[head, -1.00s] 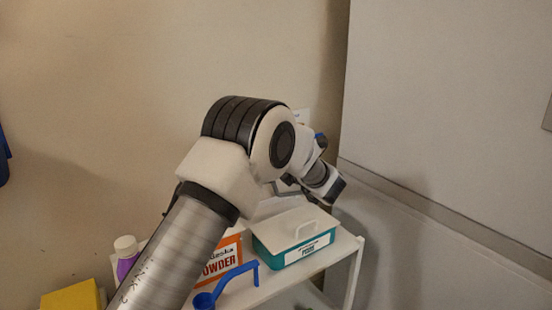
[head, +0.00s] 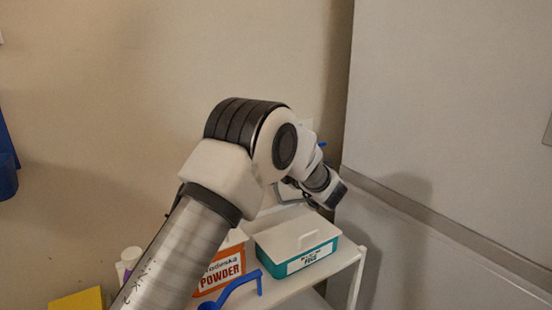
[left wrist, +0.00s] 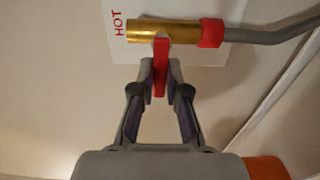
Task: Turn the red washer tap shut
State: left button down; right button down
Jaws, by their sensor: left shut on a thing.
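The red tap lever (left wrist: 160,62) shows in the left wrist view, on a brass tap body (left wrist: 150,31) beside a plate (left wrist: 120,50) marked HOT. The lever lies across the brass body, pointing down the picture. My left gripper (left wrist: 161,76) is shut on the lever's lower part, one finger on each side. In the head view my left arm hides the red tap and most of the gripper. A blue handle (head: 321,145) shows just past the wrist. My right gripper is in neither view.
A grey hose with a red collar (left wrist: 211,33) runs right from the tap. Below my arm, a white shelf (head: 345,262) holds a teal box (head: 270,262), an orange powder box (head: 222,270) and a blue scoop (head: 240,283). A large white panel (head: 450,100) stands at right.

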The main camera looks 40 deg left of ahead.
pick_arm(q)
jog(key=shift+r, duration=0.1)
jog(key=c, duration=1.2)
grip_release()
jog(key=shift+o, duration=0.2)
jog(key=v, duration=1.2)
